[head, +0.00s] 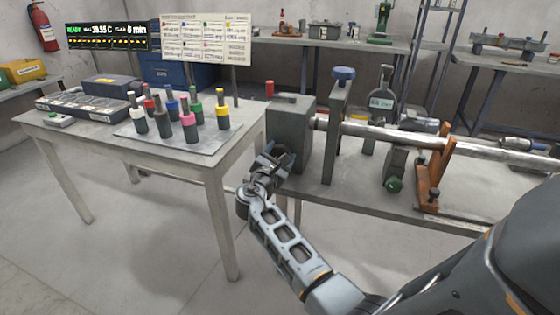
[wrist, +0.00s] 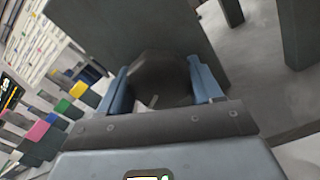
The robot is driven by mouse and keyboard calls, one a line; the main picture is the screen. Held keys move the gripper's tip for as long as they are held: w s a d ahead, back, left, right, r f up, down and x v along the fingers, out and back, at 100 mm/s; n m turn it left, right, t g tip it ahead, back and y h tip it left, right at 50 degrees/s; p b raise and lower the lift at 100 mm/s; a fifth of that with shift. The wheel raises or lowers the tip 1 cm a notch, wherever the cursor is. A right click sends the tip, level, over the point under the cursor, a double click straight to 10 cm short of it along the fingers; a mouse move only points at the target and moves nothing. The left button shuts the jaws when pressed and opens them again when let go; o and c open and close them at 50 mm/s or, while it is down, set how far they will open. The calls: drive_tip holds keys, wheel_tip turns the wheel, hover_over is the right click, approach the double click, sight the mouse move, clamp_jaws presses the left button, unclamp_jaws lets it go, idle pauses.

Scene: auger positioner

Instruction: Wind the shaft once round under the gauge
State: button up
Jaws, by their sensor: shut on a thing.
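The shaft (head: 400,137) is a long metal bar. It runs level from the grey headstock block (head: 290,130) to the right, past an upright post with a blue knob (head: 344,75). The gauge (head: 381,103), with a small pale-green readout too small to read surely, stands by the shaft. My gripper (head: 268,165) is at the left side of the block, low down. In the wrist view its two blue fingers are around a dark, rounded knob (wrist: 162,80) in front of the block. The knob's far side is hidden, and in the head view my gripper covers it.
The left table (head: 75,135) holds a plate (head: 180,148) of several coloured-topped holders, close to the block. A lit display (head: 108,37) stands behind. Floor is clear at lower left.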

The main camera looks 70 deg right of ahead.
drive_tip(key=m+b, duration=0.2)
drive_tip(key=m, duration=0.1)
drive_tip(key=shift+f+m+b, duration=0.2)
drive_tip(key=shift+m+b, duration=0.1)
drive_tip(key=shift+b, duration=0.05)
drive_tip(key=shift+r+m+b, duration=0.2)
drive_tip(key=shift+m+b, duration=1.05)
drive_tip(key=shift+m, duration=0.45)
drive_tip(key=o, duration=1)
drive_tip(key=shift+s+a, duration=0.15)
drive_tip(key=shift+a, duration=1.8)
drive_tip(key=shift+s+a, duration=0.1)
drive_tip(key=shift+a, duration=1.85)
